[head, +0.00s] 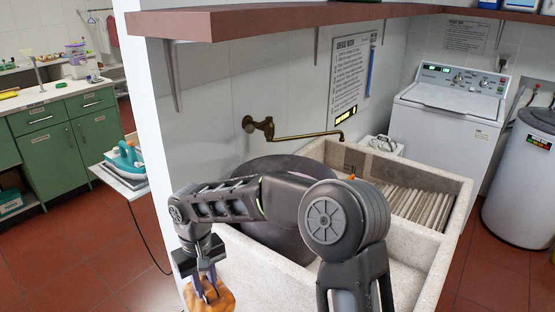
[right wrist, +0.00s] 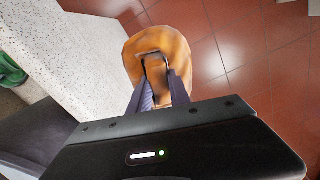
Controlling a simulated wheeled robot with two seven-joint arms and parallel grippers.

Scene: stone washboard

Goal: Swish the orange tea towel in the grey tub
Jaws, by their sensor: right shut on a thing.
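The orange tea towel (head: 222,299) hangs at the bottom of the head view, cut off by the frame edge. My right gripper (head: 209,282) is shut on it. In the right wrist view the towel (right wrist: 165,42) bulges out beyond the fingers of my right gripper (right wrist: 158,92), with red floor behind it and the pale stone edge to its left. The large, round, dark grey tub (head: 278,238) stands in the stone sink, to the right of the gripper. My right arm crosses in front of the tub and hides its middle. My left gripper is not in view.
The speckled stone sink (head: 455,215) has a ribbed washboard (head: 410,203) at its right. A brass tap (head: 300,136) reaches out from the wall above. A shelf (head: 280,20) runs overhead. A small ledge with a teal iron (head: 127,158) is at the left.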

